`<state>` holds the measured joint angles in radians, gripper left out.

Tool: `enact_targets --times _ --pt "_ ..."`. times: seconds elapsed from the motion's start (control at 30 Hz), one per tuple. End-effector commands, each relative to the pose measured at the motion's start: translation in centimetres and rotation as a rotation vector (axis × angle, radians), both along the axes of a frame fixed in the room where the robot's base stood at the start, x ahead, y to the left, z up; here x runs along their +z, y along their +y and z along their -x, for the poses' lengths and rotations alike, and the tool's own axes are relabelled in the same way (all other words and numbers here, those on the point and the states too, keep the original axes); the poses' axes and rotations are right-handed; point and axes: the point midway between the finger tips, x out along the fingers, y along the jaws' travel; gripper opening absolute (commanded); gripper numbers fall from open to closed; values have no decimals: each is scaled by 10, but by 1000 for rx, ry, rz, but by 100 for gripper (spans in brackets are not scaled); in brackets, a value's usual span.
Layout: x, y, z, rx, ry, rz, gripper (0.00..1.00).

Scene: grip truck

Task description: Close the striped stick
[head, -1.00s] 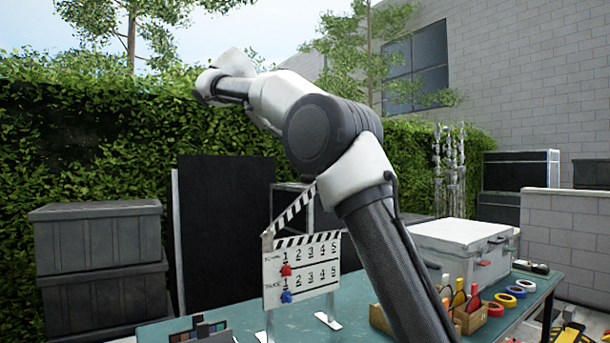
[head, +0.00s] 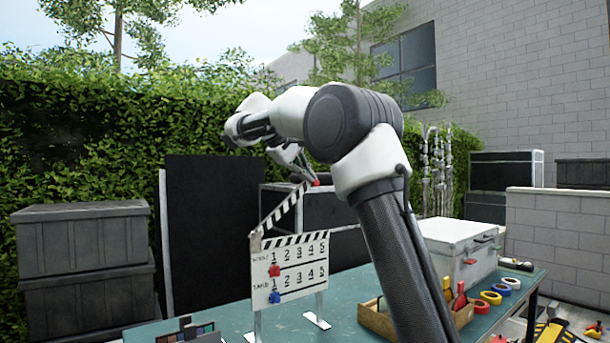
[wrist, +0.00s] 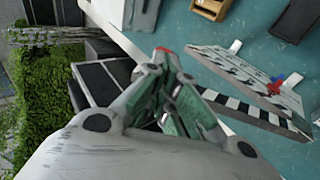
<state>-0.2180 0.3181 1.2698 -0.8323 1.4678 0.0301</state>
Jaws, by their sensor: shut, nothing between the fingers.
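The clapperboard (head: 290,272) stands upright on feet on the green table, its front marked with numbers and red and blue markers. Its black-and-white striped stick (head: 281,212) is tilted up from the hinge at the left, leaving a wedge-shaped gap above the board. My gripper (head: 314,181) is shut and empty, pointing down beside the stick's raised upper end. A small red patch shows at its tip. Whether it touches the stick cannot be told. In the wrist view the closed fingers (wrist: 167,58) are left of the board (wrist: 245,72) and the striped stick (wrist: 255,113).
A colour chart (head: 180,332) lies at the front left. Dark panels and cases (head: 325,215) stand behind. The air above the board's left is clear.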

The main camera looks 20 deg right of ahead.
Motion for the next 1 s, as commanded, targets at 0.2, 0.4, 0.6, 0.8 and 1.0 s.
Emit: enact_targets --times 0.2,0.4,0.6,0.8,1.0 --pt "0 0 0 0 0 0 0" --pt "-2 -3 0 0 2 -12 0" --pt "-14 -16 -3 -3 16 -84 0" --pt "-40 -37 -7 -4 43 -224 0" --pt "-72 -56 -11 -4 74 -383 0"
